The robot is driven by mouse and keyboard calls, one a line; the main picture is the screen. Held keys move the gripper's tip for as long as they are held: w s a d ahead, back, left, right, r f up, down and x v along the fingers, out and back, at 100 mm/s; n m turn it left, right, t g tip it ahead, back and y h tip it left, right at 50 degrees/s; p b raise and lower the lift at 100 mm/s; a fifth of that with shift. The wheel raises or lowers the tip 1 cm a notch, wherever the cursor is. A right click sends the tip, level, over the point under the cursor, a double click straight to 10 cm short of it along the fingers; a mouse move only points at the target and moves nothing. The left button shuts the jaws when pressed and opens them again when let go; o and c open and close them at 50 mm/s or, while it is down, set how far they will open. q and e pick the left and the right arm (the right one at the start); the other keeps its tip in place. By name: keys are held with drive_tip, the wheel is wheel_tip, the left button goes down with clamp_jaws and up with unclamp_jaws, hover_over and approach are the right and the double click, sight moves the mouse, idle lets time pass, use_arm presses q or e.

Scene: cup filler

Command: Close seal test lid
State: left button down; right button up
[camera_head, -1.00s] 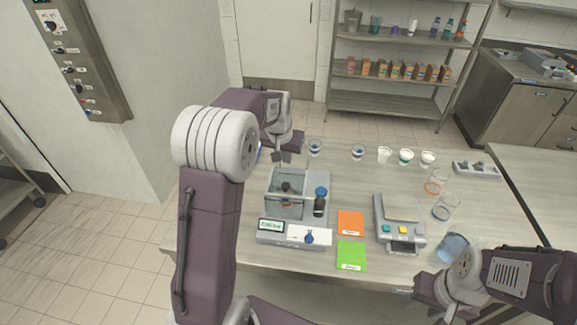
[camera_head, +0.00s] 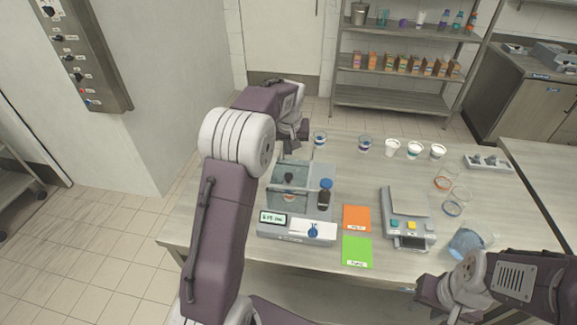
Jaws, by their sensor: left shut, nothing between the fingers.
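A test device (camera_head: 270,234) stands on the table with a clear, box-like chamber (camera_head: 277,200), a small display and a white front panel with a blue knob. A dark bottle-like part (camera_head: 325,195) stands at its right. The chamber's top looks flat, but I cannot tell whether its lid is fully shut. A grey machine (camera_head: 408,237) with green and yellow buttons has a tilted plate (camera_head: 405,200) at its back. My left gripper (camera_head: 303,134) is shut and empty, behind and above the chamber, partly hidden by my arm. My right gripper (camera_head: 430,292) is low at right; its fingers are unclear.
Orange (camera_head: 356,217) and green (camera_head: 356,251) cards lie between the devices. Several cups (camera_head: 392,147) line the back of the table. Clear rings (camera_head: 452,208) and a tipped bluish clear container (camera_head: 467,243) are at the right, the container close to my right arm.

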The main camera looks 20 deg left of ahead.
use_arm(q)
hover_over(289, 169)
wheel_tip(289, 169, down, 5)
drive_tip(key=s, duration=0.1)
drive_tip(key=s+d, duration=0.1)
drive_tip(key=s, duration=0.1)
drive_tip(key=shift+s+d+f+p, duration=0.15)
drive_tip(key=shift+s+d+p, duration=0.05)
drive_tip(key=shift+s+p, duration=0.15)
drive_tip(key=shift+w+f, duration=0.1)
drive_tip(key=shift+w, duration=0.05)
drive_tip(key=shift+f, duration=0.1)
